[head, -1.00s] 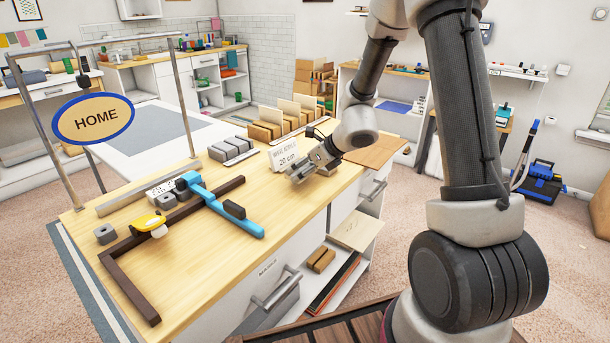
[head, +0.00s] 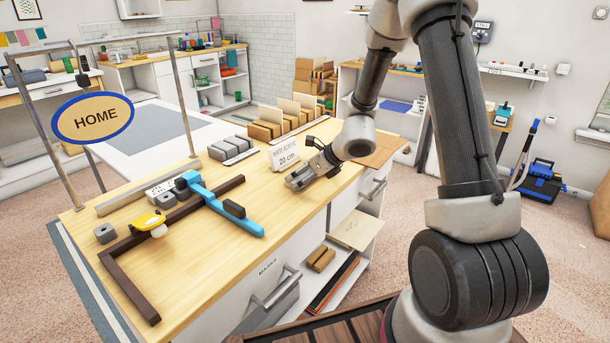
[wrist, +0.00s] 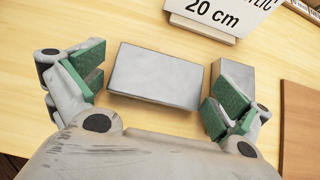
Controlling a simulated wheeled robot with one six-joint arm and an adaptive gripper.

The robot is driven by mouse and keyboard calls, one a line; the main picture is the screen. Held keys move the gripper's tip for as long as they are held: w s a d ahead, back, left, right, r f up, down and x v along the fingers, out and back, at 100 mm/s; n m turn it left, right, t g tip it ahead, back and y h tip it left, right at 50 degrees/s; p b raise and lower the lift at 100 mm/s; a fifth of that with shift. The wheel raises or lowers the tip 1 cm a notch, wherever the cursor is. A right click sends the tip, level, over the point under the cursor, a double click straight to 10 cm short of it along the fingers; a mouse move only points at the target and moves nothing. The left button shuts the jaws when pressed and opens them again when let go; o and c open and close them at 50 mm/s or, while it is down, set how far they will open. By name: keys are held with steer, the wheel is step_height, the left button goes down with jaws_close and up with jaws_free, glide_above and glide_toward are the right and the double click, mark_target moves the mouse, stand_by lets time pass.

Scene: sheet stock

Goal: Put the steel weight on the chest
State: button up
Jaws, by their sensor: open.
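A flat grey metal block, which looks like the steel weight (wrist: 155,75), lies on the wooden top between the fingers of my gripper (wrist: 155,92) in the wrist view. My gripper is open, with green pads on either side of the block and gaps visible. A second grey block (wrist: 236,76) lies partly behind the right finger. In the head view my gripper (head: 300,180) is low over the top, beside the 20 cm sign (head: 286,156), and I cannot make out the block there. I cannot tell for sure which piece is the chest.
A drawer cabinet (head: 345,215) carries the wooden top. A brown board (head: 385,150) lies at its right end. Bare wood lies between.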

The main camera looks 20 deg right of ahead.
steer(key=shift+r, duration=0.2)
steer(key=s+d+r+n+g, duration=0.1)
steer(key=s+d+r+n, duration=0.1)
steer(key=s+r+n, duration=0.65)
steer(key=s+d+r+n+g, duration=0.1)
steer(key=s+d+r+n, duration=0.1)
steer(key=s+r+n, duration=0.6)
steer(key=s+d+r+n+h, duration=0.2)
steer(key=s+d+r+n, duration=0.1)
steer(key=s+n, duration=0.3)
steer(key=s+d+r+n+g+h, duration=0.1)
steer(key=s+d+r+n+h, duration=0.2)
steer(key=s+d+n, duration=0.3)
steer(key=s, duration=0.5)
steer(key=shift+s+r, duration=0.15)
